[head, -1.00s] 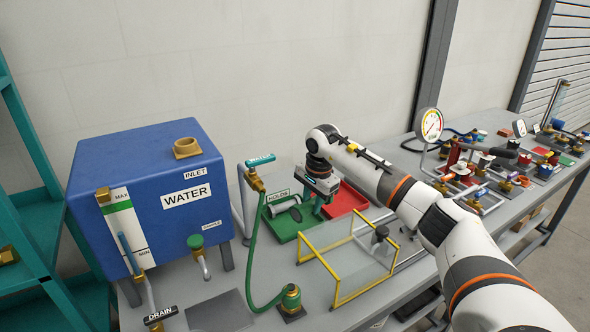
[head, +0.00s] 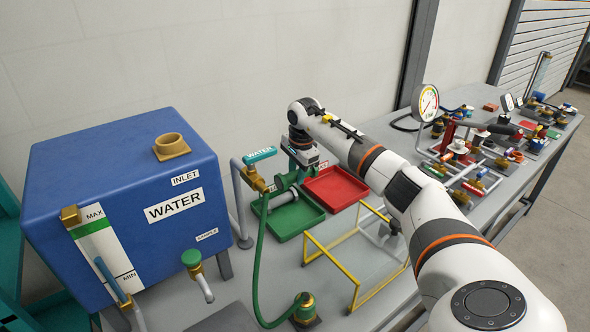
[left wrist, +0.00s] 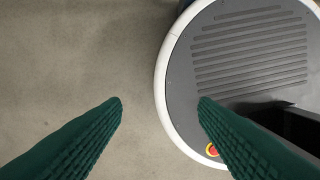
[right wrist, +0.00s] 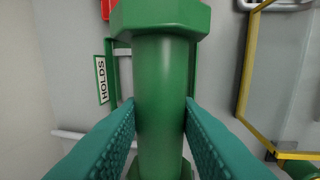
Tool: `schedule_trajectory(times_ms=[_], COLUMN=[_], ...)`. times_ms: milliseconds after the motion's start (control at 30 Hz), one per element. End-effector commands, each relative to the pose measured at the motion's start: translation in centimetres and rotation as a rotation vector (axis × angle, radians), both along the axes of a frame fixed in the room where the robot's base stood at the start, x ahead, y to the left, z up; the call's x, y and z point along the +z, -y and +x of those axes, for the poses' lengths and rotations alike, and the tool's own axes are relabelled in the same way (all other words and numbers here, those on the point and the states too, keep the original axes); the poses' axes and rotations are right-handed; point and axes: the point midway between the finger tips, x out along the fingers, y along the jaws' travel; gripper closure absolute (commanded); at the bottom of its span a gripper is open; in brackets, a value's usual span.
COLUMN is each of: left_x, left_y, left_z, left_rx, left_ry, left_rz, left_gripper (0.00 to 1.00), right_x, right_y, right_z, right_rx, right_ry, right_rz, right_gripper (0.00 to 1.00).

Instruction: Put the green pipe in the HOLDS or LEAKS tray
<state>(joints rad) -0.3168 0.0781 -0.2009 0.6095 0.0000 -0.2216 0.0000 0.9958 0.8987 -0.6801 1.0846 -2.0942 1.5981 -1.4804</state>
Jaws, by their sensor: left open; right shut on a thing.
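My right gripper (head: 301,172) is shut on the green pipe (right wrist: 161,95), which stands upright between the fingers with a hexagonal flange at its top in the right wrist view. In the head view the green pipe (head: 281,184) shows partly, over the back of the green tray (head: 312,221). A HOLDS label (right wrist: 102,80) shows beside the pipe in the right wrist view. The red tray (head: 340,190) is just right of the green one and looks empty. My left gripper (left wrist: 160,103) is open and empty above the floor, outside the head view.
A yellow frame (head: 325,261) is in front of the trays. The blue water tank (head: 130,205) fills the left.

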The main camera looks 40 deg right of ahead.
Motion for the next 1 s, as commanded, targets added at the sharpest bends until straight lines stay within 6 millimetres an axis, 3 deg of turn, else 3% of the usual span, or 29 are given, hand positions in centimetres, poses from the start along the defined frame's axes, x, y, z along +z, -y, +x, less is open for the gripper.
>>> schedule_trajectory(times_ms=[133,400,1000], left_x=[-1.9,-3.9,-8.8], left_y=[0.0,0.2,0.0], left_z=[0.0,3.2,1.8], left_rx=[-0.001,-0.001,0.0], left_ry=[0.0,0.048,0.027], left_rz=[0.0,-0.004,-0.001], left_gripper=[0.46,0.46,0.46], right_x=[-2.2,-5.4,-12.2], right_y=[0.0,0.0,0.0], right_z=[0.1,0.0,0.1], right_rx=[0.0,-0.001,0.0], right_ry=[0.003,0.002,0.002], right_rz=[0.001,0.001,0.0], right_gripper=[1.0,1.0,1.0])
